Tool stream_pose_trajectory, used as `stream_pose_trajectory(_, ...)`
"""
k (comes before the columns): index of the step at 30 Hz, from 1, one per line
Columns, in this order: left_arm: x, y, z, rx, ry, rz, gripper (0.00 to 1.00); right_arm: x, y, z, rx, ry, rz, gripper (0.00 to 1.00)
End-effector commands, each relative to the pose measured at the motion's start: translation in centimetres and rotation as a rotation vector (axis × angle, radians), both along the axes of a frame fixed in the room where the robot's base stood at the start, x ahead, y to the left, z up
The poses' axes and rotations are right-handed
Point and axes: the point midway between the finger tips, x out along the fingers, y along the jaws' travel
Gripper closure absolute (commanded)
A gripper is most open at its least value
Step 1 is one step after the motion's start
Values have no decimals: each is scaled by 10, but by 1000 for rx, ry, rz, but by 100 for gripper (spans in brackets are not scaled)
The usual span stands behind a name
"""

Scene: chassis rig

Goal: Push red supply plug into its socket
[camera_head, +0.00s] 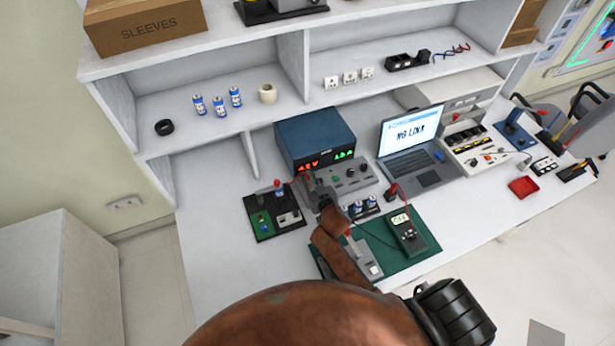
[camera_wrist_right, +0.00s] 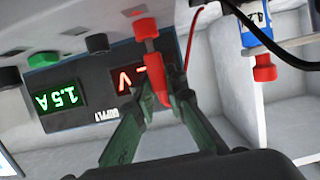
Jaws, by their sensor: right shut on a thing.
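The red supply plug (camera_wrist_right: 155,75) is held between the green fingertips of my right gripper (camera_wrist_right: 160,97) in the right wrist view. Its far end points at a red round socket (camera_wrist_right: 145,28) on the grey panel and looks in line with it. I cannot tell whether it is seated. In the head view my right gripper (camera_head: 314,187) is small and partly hidden by its own arm, just in front of the blue supply (camera_head: 315,136) with red and green displays. My left gripper is out of view.
A grey panel with knobs (camera_head: 348,179) stands close right of the gripper. A small board with a red-capped part (camera_head: 278,187) is close left.

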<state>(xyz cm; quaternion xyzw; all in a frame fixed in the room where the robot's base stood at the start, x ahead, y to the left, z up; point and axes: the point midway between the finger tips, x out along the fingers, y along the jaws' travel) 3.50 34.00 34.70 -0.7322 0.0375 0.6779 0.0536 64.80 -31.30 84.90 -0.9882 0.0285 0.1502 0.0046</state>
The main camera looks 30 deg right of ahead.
Motion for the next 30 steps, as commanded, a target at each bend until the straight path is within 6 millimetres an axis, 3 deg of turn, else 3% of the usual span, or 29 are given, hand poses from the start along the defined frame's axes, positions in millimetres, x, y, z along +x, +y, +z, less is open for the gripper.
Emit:
stream_pose_trajectory(17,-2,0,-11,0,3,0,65,0,0,-14,0,0,0,100)
stream_pose_trajectory(18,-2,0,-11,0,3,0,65,0,0,-14,0,-1,0,87)
stream_pose_trajectory(26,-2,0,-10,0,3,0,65,0,0,-13,0,-1,0,69)
stream_pose_trajectory(30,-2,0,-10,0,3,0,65,0,0,-13,0,0,0,68)
